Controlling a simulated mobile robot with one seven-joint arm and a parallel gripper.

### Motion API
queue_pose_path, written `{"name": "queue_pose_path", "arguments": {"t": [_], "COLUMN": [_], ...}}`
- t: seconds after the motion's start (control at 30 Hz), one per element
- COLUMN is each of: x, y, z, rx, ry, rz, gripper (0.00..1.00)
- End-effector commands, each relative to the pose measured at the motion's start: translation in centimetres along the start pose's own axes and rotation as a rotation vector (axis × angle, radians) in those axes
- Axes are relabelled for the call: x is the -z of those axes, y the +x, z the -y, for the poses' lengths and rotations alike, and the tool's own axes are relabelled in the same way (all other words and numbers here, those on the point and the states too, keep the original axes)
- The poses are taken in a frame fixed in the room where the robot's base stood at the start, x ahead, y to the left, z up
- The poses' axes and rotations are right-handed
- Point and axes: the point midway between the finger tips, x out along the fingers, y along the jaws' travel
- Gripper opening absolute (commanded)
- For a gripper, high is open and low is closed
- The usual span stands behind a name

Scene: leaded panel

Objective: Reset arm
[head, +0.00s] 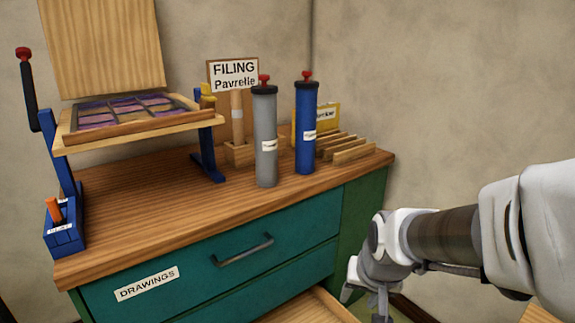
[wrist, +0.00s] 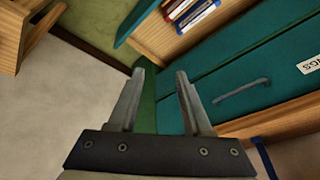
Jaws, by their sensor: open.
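My gripper (head: 367,298) hangs in front of the cabinet's right side, low in the head view, with my arm reaching in from the right. In the wrist view my gripper (wrist: 160,72) shows two grey fingers spread apart with nothing between them. The teal cabinet (head: 205,262) has a wooden top and a drawer labelled DRAWINGS, which is shut. A lower drawer (head: 308,308) stands pulled out near my gripper. In the wrist view an open drawer (wrist: 150,38) holds a few red, white and blue items (wrist: 190,12).
On the cabinet top stand a grey cylinder (head: 265,140), a blue cylinder (head: 306,130), a wooden slotted rack (head: 345,150), a FILING sign (head: 234,75) and a blue-legged stand with a leaded panel (head: 125,108). A blue caddy (head: 64,228) sits at the left. Walls close off the back and right.

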Motion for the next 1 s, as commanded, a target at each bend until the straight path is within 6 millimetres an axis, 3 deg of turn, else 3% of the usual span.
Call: {"name": "queue_pose_path", "arguments": {"t": [0.1, 0.3, 0.67, 0.7, 1.0], "x": [-0.8, -2.9, -7.5, -6.5, -4.1], "y": [-3.4, -8.2, -14.0, -15.7, -21.8], "z": [-0.2, -0.8, -2.3, -2.0, -1.3], "rx": [0.0, -0.004, -0.008, -0.009, -0.009], "ry": [-0.049, -0.127, -0.239, -0.237, -0.234], "rz": [-0.031, -0.067, -0.119, -0.111, -0.109], "gripper": [0.49, 0.49, 0.49, 0.49, 0.49]}}
